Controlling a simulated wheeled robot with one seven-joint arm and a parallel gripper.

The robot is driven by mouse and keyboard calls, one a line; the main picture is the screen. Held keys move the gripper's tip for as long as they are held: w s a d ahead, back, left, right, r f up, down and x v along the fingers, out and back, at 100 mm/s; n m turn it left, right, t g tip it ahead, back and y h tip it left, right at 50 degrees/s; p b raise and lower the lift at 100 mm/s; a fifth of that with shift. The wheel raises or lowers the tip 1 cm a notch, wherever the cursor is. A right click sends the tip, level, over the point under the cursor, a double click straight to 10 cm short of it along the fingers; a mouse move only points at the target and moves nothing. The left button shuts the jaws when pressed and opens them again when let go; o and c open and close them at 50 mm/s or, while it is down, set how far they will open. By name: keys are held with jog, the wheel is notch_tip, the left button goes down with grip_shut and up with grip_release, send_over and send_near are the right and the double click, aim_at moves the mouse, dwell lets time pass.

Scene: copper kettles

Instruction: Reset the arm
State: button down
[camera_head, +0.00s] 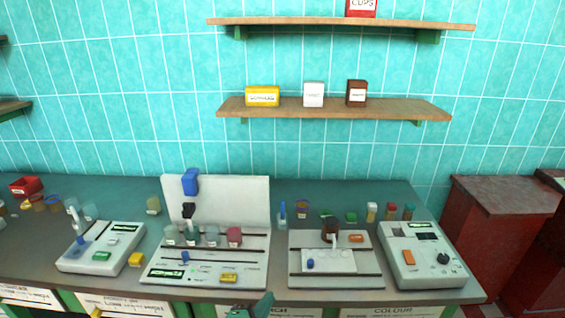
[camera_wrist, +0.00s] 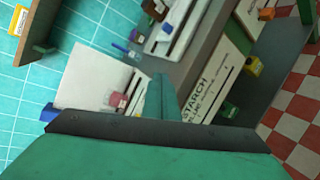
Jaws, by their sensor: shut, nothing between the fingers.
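My gripper (camera_head: 262,304) shows as a green tip at the bottom edge of the head view, in front of the counter's front edge. In the wrist view its green fingers (camera_wrist: 161,98) are together with nothing between them. The wrist view is tilted, and the gripper points toward the counter front with its "STARCH" label. Most of the arm lies outside the head view.
The counter (camera_head: 330,197) holds several lab devices, including a white-backed station (camera_head: 240,195) with small cups and a grey device (camera_head: 425,262) at right. Wooden shelves (camera_head: 330,108) hang on the teal wall. Red cabinets (camera_head: 510,235) stand at right.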

jog(key=s+d+f+m+t+y, duration=0.1)
jog(key=s+d+f+m+y, duration=0.15)
jog(key=s+f, duration=0.5)
jog(key=s+d+f+m+y, duration=0.2)
jog(key=s+d+f+m, duration=0.15)
jog(key=s, duration=0.75)
jog(key=s+a+r+m, duration=0.1)
jog(key=s+m, duration=0.5)
jog(key=s, duration=0.3)
jog(key=s+a+r+m+t, duration=0.1)
jog(key=s+r+m, duration=0.1)
jog(key=s+m, duration=0.5)
jog(key=v, duration=0.3)
jog(key=shift+s, duration=0.35)
